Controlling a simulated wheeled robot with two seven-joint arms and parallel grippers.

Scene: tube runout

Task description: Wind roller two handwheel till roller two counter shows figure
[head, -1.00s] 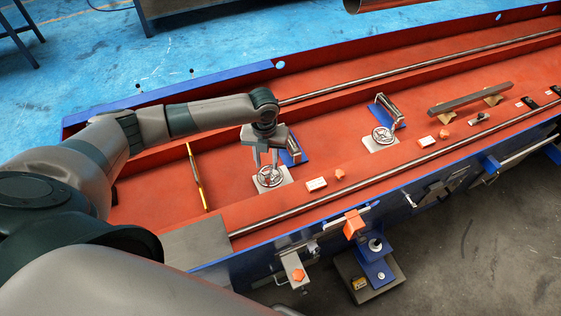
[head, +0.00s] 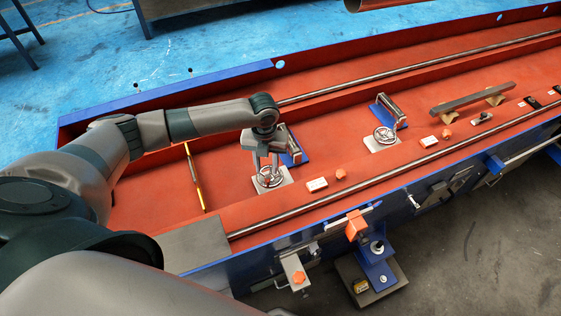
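A metal handwheel (head: 268,179) on a pale plate stands in the red bed, with a roller on a blue bracket (head: 291,146) behind it. My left gripper (head: 266,172) points down at this handwheel. Its two fingers are apart, with their tips at the wheel; I cannot tell whether they clamp it. A second handwheel (head: 384,134) with its roller (head: 392,109) stands further right, untouched. A small white counter box (head: 317,185) lies right of the near wheel and another (head: 429,141) right of the far wheel. Their figures are too small to read. My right gripper is out of view.
Orange knobs (head: 340,174) sit beside the counter boxes. A long steel rod (head: 330,210) runs along the bed's front side, and a yellow bar (head: 195,178) lies left of the gripper. A dark bar (head: 472,98) rests on supports at the right.

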